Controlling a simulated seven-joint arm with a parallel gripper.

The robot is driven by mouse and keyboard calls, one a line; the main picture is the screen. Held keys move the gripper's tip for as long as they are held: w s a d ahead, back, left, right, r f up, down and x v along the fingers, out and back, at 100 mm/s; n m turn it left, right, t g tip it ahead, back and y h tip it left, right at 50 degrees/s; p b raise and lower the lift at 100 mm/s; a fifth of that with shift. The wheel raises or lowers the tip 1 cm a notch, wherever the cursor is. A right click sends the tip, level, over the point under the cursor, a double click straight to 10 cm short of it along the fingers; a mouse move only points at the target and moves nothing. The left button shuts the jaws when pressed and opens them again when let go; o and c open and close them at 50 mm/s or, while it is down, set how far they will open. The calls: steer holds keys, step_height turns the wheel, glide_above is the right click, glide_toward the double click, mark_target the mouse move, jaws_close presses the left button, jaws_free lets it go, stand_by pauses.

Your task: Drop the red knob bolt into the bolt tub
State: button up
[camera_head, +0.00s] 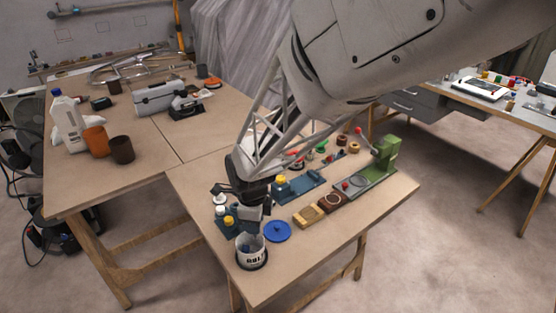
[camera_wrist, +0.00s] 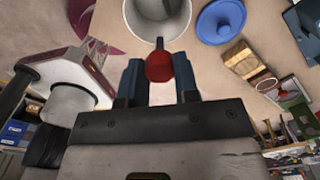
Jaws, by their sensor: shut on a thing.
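The red knob bolt (camera_wrist: 159,67) is pinched between the two fingers of my gripper (camera_wrist: 160,78) in the wrist view, with its thin shank pointing towards the bolt tub. The bolt tub (camera_head: 251,254) is a white, open-topped bucket with dark lettering near the front edge of the near table. Its rim also shows at the top of the wrist view (camera_wrist: 122,16). In the head view my gripper (camera_head: 254,212) is just above and behind the tub, and the bolt cannot be made out there.
A blue round lid (camera_head: 277,231) lies right of the tub. A dark tray (camera_head: 230,224) with white and yellow capped pieces stands behind-left of it. Wooden blocks (camera_head: 307,215) and a green fixture (camera_head: 384,152) are further right. The front right table top is clear.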

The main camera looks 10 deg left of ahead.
mark_target(256, 237)
steer(key=shift+f, duration=2.85)
steer(key=o, duration=1)
steer(key=shift+r, duration=0.1)
steer(key=shift+r, duration=3.8)
